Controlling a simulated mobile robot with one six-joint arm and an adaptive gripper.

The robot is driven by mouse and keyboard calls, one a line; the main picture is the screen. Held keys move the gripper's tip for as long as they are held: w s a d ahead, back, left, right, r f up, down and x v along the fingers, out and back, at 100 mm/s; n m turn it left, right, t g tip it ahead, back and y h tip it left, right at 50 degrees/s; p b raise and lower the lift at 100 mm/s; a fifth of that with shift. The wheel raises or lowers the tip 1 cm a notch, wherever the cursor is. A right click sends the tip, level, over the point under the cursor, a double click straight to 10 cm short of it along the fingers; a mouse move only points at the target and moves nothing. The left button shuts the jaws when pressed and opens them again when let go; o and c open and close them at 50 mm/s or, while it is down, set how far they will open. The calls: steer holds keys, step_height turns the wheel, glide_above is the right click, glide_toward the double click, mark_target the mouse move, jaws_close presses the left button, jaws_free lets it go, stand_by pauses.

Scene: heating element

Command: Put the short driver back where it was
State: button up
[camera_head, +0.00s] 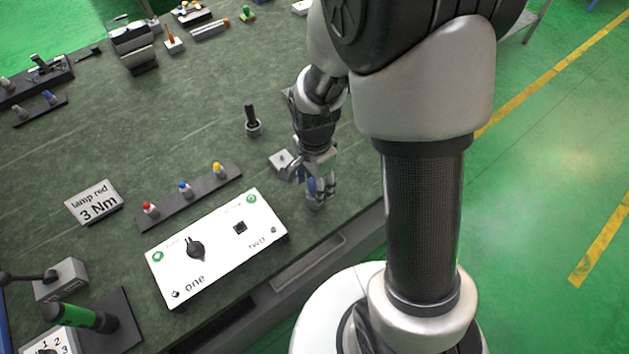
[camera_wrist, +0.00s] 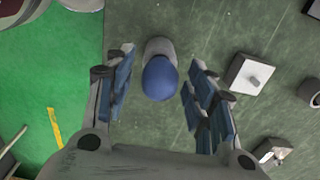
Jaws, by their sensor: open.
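A short upright piece with a rounded blue top (camera_wrist: 160,78) and a grey cylindrical lower part stands between the fingers of my gripper (camera_wrist: 157,88). It looks like the short driver, though I cannot read it for certain. In the head view my gripper (camera_head: 319,186) points down near the bench's right edge, and the blue piece (camera_head: 312,188) shows partly behind the fingers. The fingers are open, with a gap on both sides of the blue top in the wrist view. The piece's lower end is partly hidden.
A small square block with a peg (camera_head: 282,161) and a black-handled tool in a round holder (camera_head: 252,122) stand left of my gripper. A white panel (camera_head: 215,262), a lamp rack (camera_head: 188,197) and a "lamp red 3 Nm" sign (camera_head: 94,202) lie further left on the green bench.

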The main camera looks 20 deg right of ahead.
steer(key=shift+r, duration=0.1)
step_height(320, 180, up, 12)
steer(key=p, duration=0.4)
steer(key=s+r+n+t, duration=0.4)
steer(key=s+r+n, duration=1)
steer(key=s+r, duration=0.1)
steer(key=shift+t, duration=0.3)
steer(key=shift+d, duration=0.1)
stand_by(0.3)
